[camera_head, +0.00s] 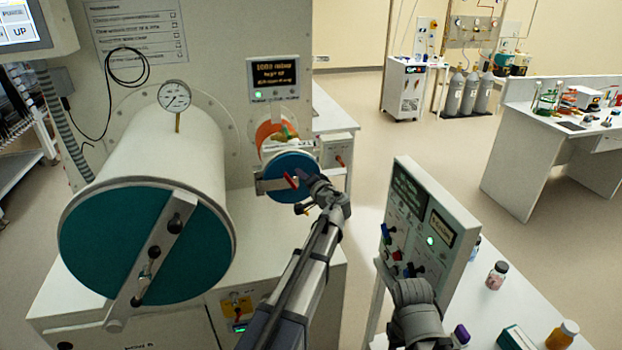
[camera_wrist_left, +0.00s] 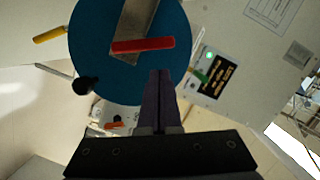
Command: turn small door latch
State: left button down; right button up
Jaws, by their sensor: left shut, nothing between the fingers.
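The small round door (camera_head: 285,164) has a blue-teal face with a grey bar across it, and a red latch handle (camera_head: 291,181) sits on the bar. In the left wrist view the small door (camera_wrist_left: 98,55) fills the upper middle. The red latch handle (camera_wrist_left: 143,45) lies nearly level across the grey bar (camera_wrist_left: 138,20). My left gripper (camera_head: 304,176) is at the right side of the door, close to the latch. Its fingers (camera_wrist_left: 158,72) are shut and empty, with their tips just below the handle in that view; contact cannot be told. My right gripper is not in view.
A large teal door (camera_head: 90,235) with a grey bar and black knobs stands left of the small door. A gauge (camera_head: 174,96) rises above its cylinder. A control panel (camera_head: 430,225) stands right of my left arm. Bottles, including an amber one (camera_head: 562,335), stand on the white table.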

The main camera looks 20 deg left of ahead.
aim_at(289, 177)
pick_arm(q)
jog(key=shift+s+a+f, duration=0.45)
jog(key=shift+a, duration=0.15)
jog(key=shift+s+a+f+n+h, duration=0.1)
jog(key=shift+s+a+n+h, duration=0.45)
jog(key=shift+n, duration=0.55)
jog(key=shift+a+y, duration=0.1)
jog(key=shift+y, duration=0.15)
